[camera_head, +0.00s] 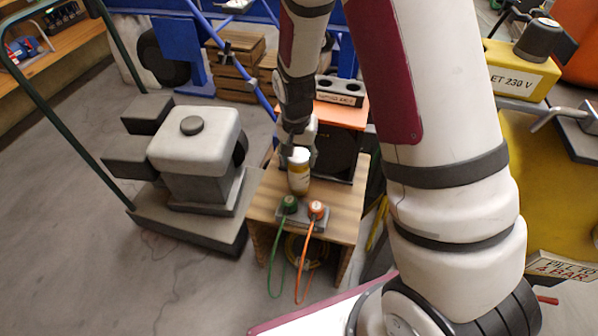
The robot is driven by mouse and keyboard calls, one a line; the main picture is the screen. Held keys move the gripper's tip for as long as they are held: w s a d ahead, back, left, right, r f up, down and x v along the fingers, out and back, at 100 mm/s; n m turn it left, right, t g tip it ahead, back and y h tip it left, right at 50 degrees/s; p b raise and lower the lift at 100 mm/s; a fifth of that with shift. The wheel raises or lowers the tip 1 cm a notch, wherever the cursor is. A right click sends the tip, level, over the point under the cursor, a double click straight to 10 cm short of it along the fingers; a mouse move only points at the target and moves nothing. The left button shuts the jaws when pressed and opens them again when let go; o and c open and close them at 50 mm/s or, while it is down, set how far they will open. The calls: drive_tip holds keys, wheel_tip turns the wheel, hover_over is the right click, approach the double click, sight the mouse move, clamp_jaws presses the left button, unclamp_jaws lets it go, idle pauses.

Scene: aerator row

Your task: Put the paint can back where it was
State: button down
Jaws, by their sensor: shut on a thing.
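The paint can (299,180) is a small upright cylinder with a pale top and a yellow-brown band. It is at the wooden stand (262,196), behind two plugs. My gripper (300,154) reaches down from above and is shut on the can near its top. The fingers are small and dark in this view. I cannot tell whether the can's base touches the stand's top or hangs just above it.
A dark box (335,158) is behind the can. A grey-white machine (195,140) stands left. A yellow unit (520,78) is right.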

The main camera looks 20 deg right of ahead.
drive_tip(key=shift+f+b, duration=0.65)
drive_tip(key=shift+f, duration=1.25)
drive_tip(key=shift+f, duration=0.2)
drive_tip(key=c, duration=0.8)
unclamp_jaws()
drive_tip(key=shift+o, duration=0.2)
